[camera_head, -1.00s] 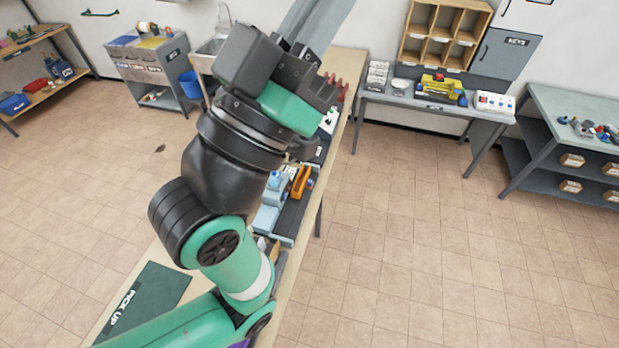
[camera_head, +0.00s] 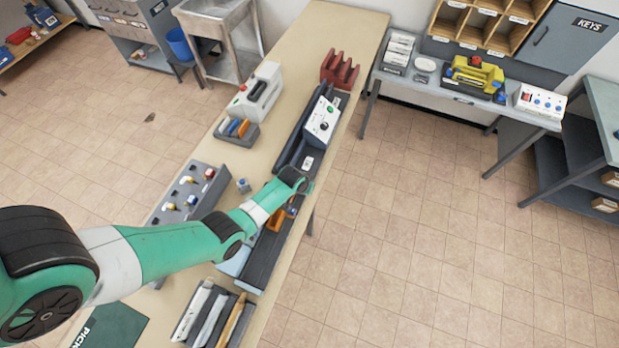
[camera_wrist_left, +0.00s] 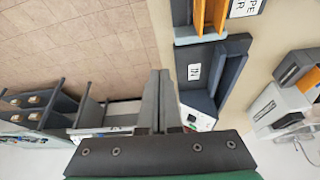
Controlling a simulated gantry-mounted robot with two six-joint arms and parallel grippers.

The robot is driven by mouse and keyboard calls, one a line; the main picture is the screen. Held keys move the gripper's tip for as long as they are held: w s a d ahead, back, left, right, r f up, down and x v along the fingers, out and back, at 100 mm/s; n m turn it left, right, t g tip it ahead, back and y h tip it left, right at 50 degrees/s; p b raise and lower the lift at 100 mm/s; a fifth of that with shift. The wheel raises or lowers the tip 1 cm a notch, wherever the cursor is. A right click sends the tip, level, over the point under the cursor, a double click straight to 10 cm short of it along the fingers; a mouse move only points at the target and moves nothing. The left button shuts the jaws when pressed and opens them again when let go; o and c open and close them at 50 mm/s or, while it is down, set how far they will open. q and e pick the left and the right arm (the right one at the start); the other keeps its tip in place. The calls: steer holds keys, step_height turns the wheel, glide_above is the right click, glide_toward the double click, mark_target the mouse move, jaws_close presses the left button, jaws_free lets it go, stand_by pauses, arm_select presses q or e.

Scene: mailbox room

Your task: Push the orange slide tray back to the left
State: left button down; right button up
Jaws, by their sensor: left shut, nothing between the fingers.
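The orange slide tray (camera_head: 275,221) shows in part in the head view, in the dark and light-blue fixture (camera_head: 262,258) along the bench's right side. My left arm covers much of it. In the left wrist view, orange parts (camera_wrist_left: 208,12) show at the top edge beside a light-blue block (camera_wrist_left: 199,34), cut off by the frame. My left gripper (camera_wrist_left: 164,78) is shut and empty in that view, its fingertips left of the fixture and apart from the orange parts in the picture. In the head view the fingers are hidden behind my wrist. My right gripper is not in view.
The floor (camera_head: 430,230) right of the bench is clear.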

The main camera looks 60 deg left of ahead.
arm_select(q)
steer(key=s+a+f+n, duration=0.1)
steer(key=s+f, duration=0.2)
steer(key=s, duration=0.3)
steer(key=shift+g, duration=0.5)
steer(key=b+x, duration=0.3)
steer(key=b, duration=0.1)
steer(key=b+x, duration=0.3)
steer(key=x, duration=0.1)
steer(key=b+x, duration=0.4)
steer(key=shift+w+a+r+b, duration=0.1)
steer(key=shift+w+a+b, duration=0.1)
steer(key=shift+w+b, duration=0.1)
steer(key=p, duration=0.1)
steer(key=s+r+p, duration=0.1)
steer(key=shift+d+r+p, duration=0.3)
steer(key=shift+d, duration=0.05)
steer(key=shift+s+d+f+p, duration=0.2)
steer(key=shift+s+d+p, duration=0.45)
steer(key=shift+s+d, duration=0.25)
steer(key=shift+s+f, duration=0.1)
